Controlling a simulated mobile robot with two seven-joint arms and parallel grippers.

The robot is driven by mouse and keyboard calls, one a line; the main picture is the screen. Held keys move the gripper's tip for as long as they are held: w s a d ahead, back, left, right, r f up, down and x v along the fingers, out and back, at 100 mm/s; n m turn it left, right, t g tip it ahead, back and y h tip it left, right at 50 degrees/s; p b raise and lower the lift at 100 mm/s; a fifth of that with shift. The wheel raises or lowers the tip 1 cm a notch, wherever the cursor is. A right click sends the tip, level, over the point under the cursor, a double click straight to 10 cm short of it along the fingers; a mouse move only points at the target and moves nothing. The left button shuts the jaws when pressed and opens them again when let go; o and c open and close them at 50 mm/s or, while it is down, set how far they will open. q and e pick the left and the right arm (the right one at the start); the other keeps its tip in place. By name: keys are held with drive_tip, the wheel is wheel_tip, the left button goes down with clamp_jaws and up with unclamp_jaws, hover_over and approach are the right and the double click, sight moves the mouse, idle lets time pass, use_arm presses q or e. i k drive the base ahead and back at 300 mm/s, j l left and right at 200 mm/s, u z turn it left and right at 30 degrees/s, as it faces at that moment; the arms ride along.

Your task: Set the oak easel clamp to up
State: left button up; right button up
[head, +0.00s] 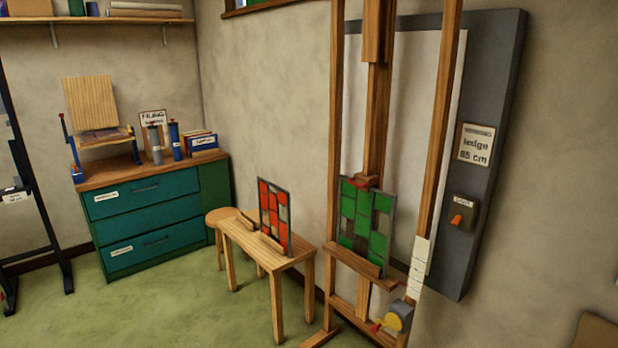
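The oak easel (337,130) stands at the right of the head view against a pale backing. A green leaded panel (365,225) rests upright on its ledge (365,268). A small red piece (362,181) sits at the panel's top edge on the central post. Low on the right leg is a grey and yellow fitting (399,316) with a red-tipped lever (377,327), which seems to be the clamp. The lever points left and slightly down. White tags run up the leg above it. Neither gripper is in view.
A grey wall board (492,130) carries a sign and a switch (460,215).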

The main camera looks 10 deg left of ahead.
sight(364, 180)
drive_tip(key=i+j+u, duration=0.15)
drive_tip(key=i+u, duration=0.6)
drive_tip(key=i+l+u, duration=0.15)
drive_tip(key=i+u, duration=0.2)
drive_tip(key=i, duration=0.15)
drive_tip(key=i+j+u, duration=0.1)
drive_tip(key=i, duration=1.45)
drive_tip(key=i+z, duration=0.15)
drive_tip(key=z, duration=1.45)
